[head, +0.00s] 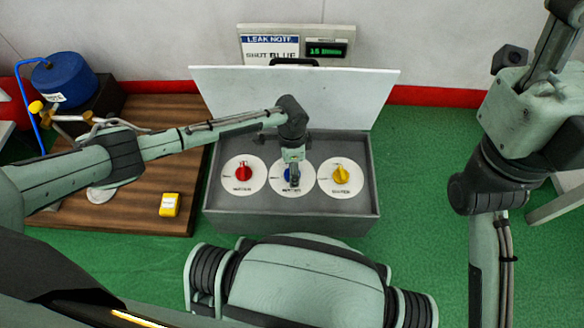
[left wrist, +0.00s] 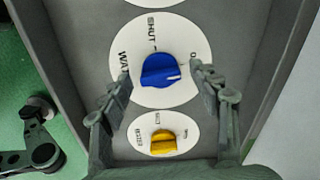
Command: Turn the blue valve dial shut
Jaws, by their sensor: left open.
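The blue valve dial (head: 288,175) is the middle of three dials in the grey open box, mostly hidden by my left gripper (head: 293,178) in the head view. In the left wrist view the blue dial (left wrist: 160,72) sits on a white disc marked SHUT at its upper edge. A lettering starting with O at the right is partly covered by a finger. The dial's white mark is on its right side, away from SHUT. My left gripper (left wrist: 160,76) is open, with one finger on each side of the dial; contact cannot be told. My right gripper is not visible.
A red dial (head: 243,172) is on the left and a yellow dial (head: 341,175) on the right, close beside. The raised white lid (head: 360,95) stands behind. A sign (head: 270,47) reads LEAK NOTE, SHUT BLUE. A wooden board (head: 140,205) holds a yellow block (head: 170,205).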

